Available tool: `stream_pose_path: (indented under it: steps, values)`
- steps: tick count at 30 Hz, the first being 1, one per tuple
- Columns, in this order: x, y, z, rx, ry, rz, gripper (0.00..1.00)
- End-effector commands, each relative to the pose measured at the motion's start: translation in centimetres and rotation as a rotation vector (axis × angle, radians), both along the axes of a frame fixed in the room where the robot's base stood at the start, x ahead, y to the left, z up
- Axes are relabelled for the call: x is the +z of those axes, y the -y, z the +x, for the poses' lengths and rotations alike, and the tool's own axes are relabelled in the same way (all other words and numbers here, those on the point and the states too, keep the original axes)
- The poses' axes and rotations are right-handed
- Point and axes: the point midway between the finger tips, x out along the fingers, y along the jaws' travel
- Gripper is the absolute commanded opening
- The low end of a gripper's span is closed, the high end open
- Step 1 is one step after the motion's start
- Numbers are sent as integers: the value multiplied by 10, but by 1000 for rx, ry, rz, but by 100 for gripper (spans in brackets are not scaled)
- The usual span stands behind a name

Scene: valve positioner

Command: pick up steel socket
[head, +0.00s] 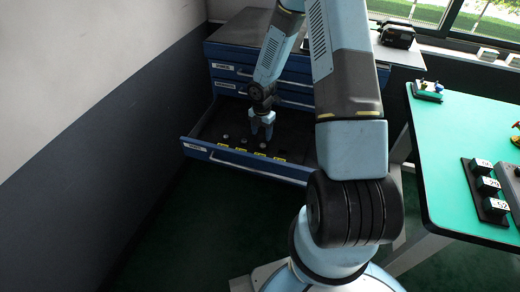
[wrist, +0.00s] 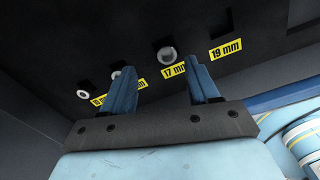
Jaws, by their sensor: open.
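Small round steel sockets sit in the dark insert of an open blue drawer (head: 236,158). In the wrist view one socket (wrist: 166,54) lies beside the yellow 17 mm label, seen between my fingertips. A second socket (wrist: 116,74) is partly behind my left finger, and a third socket (wrist: 83,94) is further left. The slot by the 19 mm label (wrist: 226,50) looks empty. My gripper (head: 262,134) points down over the drawer. Its two blue fingers (wrist: 162,57) are open with nothing held. I cannot tell the exact height of the fingertips above the sockets.
The drawer belongs to a blue cabinet (head: 222,68) against the grey wall. A dark device (head: 397,34) sits by the window. Dark green floor is clear in front of the drawer.

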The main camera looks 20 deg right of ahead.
Motion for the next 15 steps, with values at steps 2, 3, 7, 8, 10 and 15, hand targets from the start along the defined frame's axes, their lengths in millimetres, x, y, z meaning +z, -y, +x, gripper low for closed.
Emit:
stream_pose_path:
  steps: [2,3,7,8,10,15]
  values:
    - [-4,0,0,0,0,0,60]
    - [-5,0,0,0,0,0,60]
    - [-15,-1,-4,2,-2,-1,60]
    - [-19,-1,-5,2,-2,0,60]
    - [-28,-1,-9,2,-3,-1,60]
    - [-48,-1,-10,2,-1,0,60]
